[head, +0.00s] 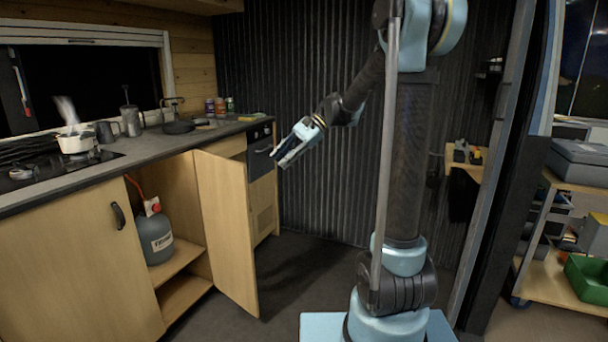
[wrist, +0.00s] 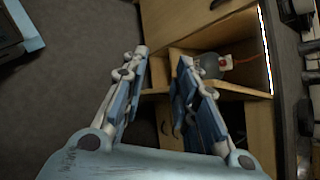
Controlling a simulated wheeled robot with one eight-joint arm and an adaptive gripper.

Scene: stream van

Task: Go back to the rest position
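My gripper (head: 281,156) hangs in the air in the head view, right of the open cabinet door (head: 228,228) and pointing left and down. In the wrist view its two fingers (wrist: 163,57) are apart, with nothing held between them. My arm is bent out to the left from its column. I cannot tell exactly how far the gripper is from the door.
The open cabinet holds a grey gas bottle (head: 155,238) with a red valve. A steaming white pot (head: 76,143) sits on the stove (head: 40,172). A moka pot and jars stand on the counter (head: 150,150). Floor (head: 305,270) beside the door is clear.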

